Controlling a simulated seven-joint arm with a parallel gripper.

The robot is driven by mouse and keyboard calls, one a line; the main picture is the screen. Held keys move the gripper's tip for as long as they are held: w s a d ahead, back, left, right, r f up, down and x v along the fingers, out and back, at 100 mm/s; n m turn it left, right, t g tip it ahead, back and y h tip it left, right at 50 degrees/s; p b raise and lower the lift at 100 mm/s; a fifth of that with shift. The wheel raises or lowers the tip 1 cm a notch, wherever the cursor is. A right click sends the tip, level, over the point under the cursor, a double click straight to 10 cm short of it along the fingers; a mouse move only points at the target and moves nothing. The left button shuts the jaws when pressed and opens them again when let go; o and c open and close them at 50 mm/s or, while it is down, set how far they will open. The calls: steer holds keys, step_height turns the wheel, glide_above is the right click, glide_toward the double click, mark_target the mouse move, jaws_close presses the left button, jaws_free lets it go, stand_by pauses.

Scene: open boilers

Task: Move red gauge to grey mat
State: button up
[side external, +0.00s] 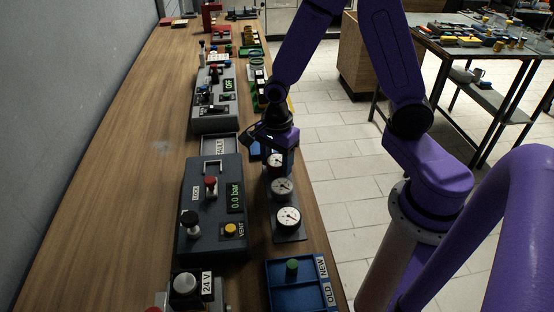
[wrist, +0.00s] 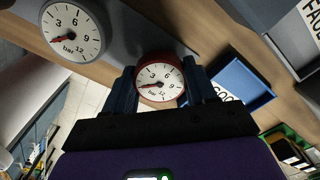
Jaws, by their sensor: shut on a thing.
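The red-rimmed gauge (wrist: 160,78) has a white dial and sits between the two blue fingers of my gripper (wrist: 161,88) in the wrist view. The fingers are shut on its sides. In the side external view my gripper (side external: 277,147) is over the far end of a row of gauges, and the red gauge (side external: 275,161) shows just below it, partly hidden. I cannot tell whether its base touches the dark plate (side external: 291,236) beneath the row. I cannot pick out the grey mat with certainty.
Two more gauges (side external: 282,188) (side external: 288,217) stand in the row; one grey-rimmed gauge (wrist: 72,30) shows in the wrist view. A control box (side external: 215,240) stands left of them. A blue OLD/NEW tray (side external: 297,302) is in front. The table's left side is clear wood.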

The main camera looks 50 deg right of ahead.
mark_target(277, 160)
steer(key=o, duration=1.1)
steer(key=shift+f, duration=0.1)
step_height(277, 160, up, 11)
steer(key=shift+s+a+r+n, duration=0.15)
steer(key=shift+s+r+n, duration=0.2)
steer(key=shift+s+n, duration=3.8)
steer(key=shift+s+a+r+n, duration=0.3)
steer(key=shift+s+n, duration=1.9)
steer(key=shift+n, duration=3.85)
steer(key=shift+s+a+r+n, duration=0.1)
steer(key=shift+s+r+n, duration=0.3)
steer(key=shift+s+n, duration=3.75)
steer(key=shift+w+n, duration=0.95)
steer(key=shift+w, duration=0.05)
